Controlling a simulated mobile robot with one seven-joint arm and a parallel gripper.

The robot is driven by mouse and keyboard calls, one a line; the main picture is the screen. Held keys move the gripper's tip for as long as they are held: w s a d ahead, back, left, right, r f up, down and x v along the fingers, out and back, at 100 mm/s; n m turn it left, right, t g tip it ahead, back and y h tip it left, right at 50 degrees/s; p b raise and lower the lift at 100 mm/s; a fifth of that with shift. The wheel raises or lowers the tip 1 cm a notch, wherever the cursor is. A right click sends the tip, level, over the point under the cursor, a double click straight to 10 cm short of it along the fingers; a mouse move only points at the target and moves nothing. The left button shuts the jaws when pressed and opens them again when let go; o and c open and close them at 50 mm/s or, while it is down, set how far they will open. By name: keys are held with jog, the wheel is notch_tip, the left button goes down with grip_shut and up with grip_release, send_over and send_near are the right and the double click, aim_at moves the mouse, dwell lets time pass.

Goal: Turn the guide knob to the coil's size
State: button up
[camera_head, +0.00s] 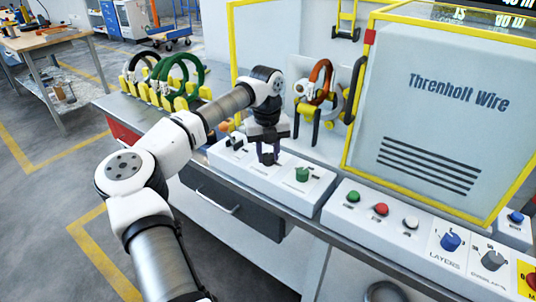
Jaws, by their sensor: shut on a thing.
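My gripper (267,157) points down at the white control panel (262,182) in the middle of the view. Its fingers are shut on a small knob on that panel. The knob is mostly hidden by the fingers, so its pointer and scale cannot be read. A green knob (302,174) sits on the same panel just to the right, apart from the gripper. An orange-brown coil (321,77) hangs upright on the machine behind the panel.
Green and black coils (184,75) stand in a yellow rack at the back left. A second panel at right carries buttons, a blue layers knob (450,241) and a grey overlap knob (492,259). The yellow-framed machine cover (430,120) rises behind it.

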aim_at(267, 156)
jog(key=n+b, duration=0.1)
jog(key=n, duration=0.4)
jog(key=shift+n, duration=0.3)
jog(key=n+b, duration=0.2)
jog(key=n, duration=0.2)
jog(key=shift+n, duration=0.4)
jog(key=o, duration=1)
jog(key=shift+r, duration=0.1)
jog(key=r, duration=1.3)
jog(key=shift+s+r, duration=0.2)
jog(key=shift+r, duration=0.15)
